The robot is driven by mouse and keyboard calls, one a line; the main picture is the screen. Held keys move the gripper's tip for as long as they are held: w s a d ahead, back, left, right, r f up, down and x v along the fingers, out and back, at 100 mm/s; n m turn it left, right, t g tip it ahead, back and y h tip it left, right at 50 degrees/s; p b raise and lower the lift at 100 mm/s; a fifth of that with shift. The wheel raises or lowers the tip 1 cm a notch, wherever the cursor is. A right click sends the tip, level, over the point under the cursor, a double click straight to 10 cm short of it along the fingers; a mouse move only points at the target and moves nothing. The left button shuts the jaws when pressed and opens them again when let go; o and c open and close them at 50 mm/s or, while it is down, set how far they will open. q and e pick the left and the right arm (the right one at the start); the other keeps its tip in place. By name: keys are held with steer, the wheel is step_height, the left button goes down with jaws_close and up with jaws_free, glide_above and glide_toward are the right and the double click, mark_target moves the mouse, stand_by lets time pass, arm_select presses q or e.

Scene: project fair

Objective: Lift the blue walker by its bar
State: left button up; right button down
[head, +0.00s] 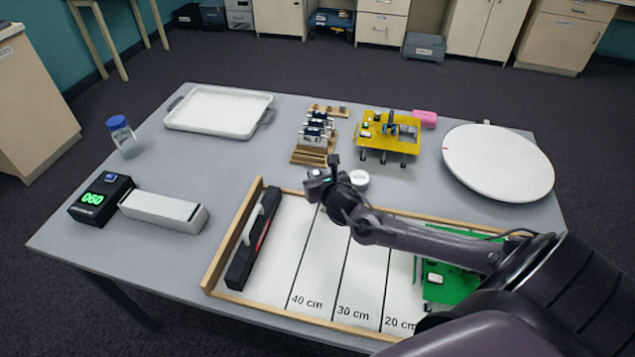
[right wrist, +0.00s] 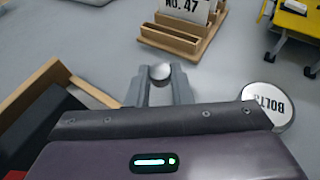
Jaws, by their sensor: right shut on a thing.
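I see no walker that is clearly blue. A yellow walker-like build (head: 376,140) with a blue part on top stands at the back of the table. A green one (head: 455,284) lies partly hidden behind my right arm on the marked track. My right gripper (head: 318,186) is over the track's far edge. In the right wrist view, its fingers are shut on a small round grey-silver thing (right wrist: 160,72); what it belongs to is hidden. No bar shows clearly. My left gripper is not in view.
The wooden-edged track (head: 280,323) has distance lines and a black box (head: 253,240) at its left end. A round BOLTS tin (right wrist: 268,103) is right of the gripper.

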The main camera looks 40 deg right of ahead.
steer(key=shift+f, duration=1.35)
steer(key=shift+f, duration=0.2)
steer(key=c, duration=1.3)
jaws_free()
steer(key=shift+r, duration=0.1)
